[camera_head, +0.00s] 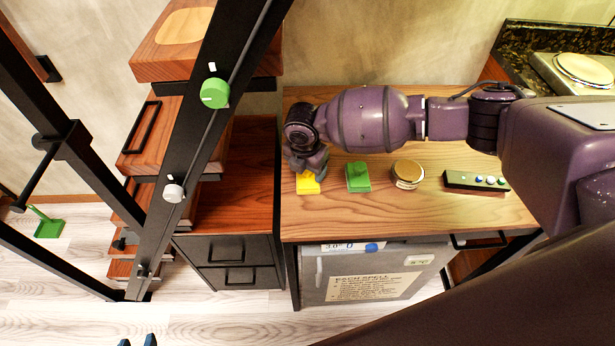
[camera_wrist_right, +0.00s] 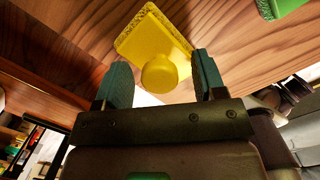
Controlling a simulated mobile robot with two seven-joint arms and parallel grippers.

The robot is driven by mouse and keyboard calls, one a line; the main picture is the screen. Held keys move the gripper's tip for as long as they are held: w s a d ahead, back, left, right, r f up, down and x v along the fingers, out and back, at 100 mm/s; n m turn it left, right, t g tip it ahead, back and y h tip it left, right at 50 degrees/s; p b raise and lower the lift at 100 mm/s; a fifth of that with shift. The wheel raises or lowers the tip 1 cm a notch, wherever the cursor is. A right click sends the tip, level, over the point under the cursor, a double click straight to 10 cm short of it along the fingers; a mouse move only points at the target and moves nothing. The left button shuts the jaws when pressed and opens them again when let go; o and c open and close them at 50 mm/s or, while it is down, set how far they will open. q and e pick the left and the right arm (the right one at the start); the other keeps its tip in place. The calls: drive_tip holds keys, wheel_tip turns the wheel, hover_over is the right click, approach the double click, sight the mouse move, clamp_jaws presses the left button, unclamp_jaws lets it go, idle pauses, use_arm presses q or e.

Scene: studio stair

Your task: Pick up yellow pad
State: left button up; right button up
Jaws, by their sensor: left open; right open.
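The yellow pad (camera_head: 307,186) lies on the left part of the wooden counter, partly hidden under my right gripper (camera_head: 309,167). In the right wrist view the yellow pad (camera_wrist_right: 150,36) shows a square base with a round knob toward me. My right gripper (camera_wrist_right: 161,68) is open there, with one teal finger on each side of the knob. A gap shows between the knob and each finger.
A green pad (camera_head: 358,177) sits just right of the yellow one. Further right are a round gold-topped tin (camera_head: 407,174) and a dark button box (camera_head: 476,181). A black stair frame (camera_head: 196,140) stands left of the wooden counter (camera_head: 400,218). The counter's front strip is clear.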

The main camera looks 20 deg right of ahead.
drive_tip(key=c, duration=1)
drive_tip(key=shift+r, duration=0.1)
drive_tip(key=shift+r, duration=0.15)
wheel_tip(320, 180, up, 3)
drive_tip(key=shift+r+p, duration=0.2)
drive_tip(key=shift+p, duration=0.15)
drive_tip(key=s+a+p, duration=0.1)
drive_tip(key=s+a, duration=0.1)
drive_tip(key=s, duration=0.6)
drive_tip(key=s+a+p, duration=0.1)
drive_tip(key=s+a, duration=0.2)
drive_tip(key=s, duration=0.6)
drive_tip(key=shift+s+f, duration=0.15)
